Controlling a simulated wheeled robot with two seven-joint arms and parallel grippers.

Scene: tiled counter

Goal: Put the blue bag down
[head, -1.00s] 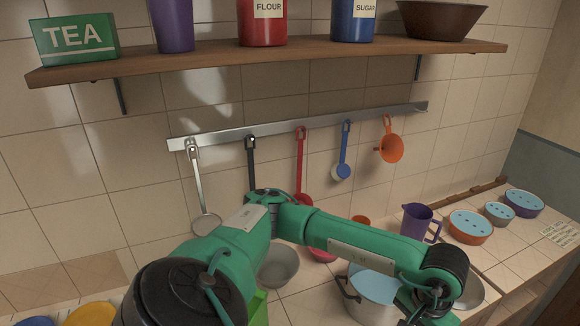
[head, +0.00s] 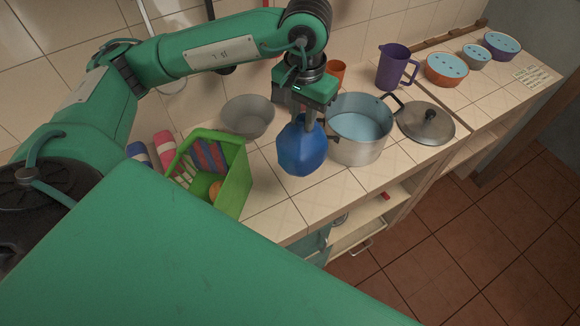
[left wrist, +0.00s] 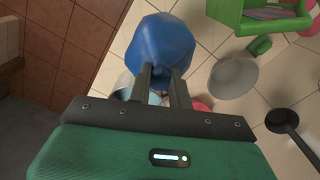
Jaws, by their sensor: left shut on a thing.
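The blue bag (head: 302,148) hangs below my left gripper (head: 307,122) in the head view, between the green basket and the steel pot. My left gripper is shut on its top. In the left wrist view the bag (left wrist: 160,48) fills the space past the fingertips of the gripper (left wrist: 163,75). The bag's underside is hidden, and I cannot tell whether it touches the tiled counter (head: 275,205). My right gripper is not in view.
A green basket (head: 237,178) with several items stands left of the bag. A grey bowl (head: 247,116) is behind it. The steel pot (head: 345,150), its lid (head: 428,123) and a purple jug (head: 393,68) are to the right. Bare tiles lie in front, near the counter's edge.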

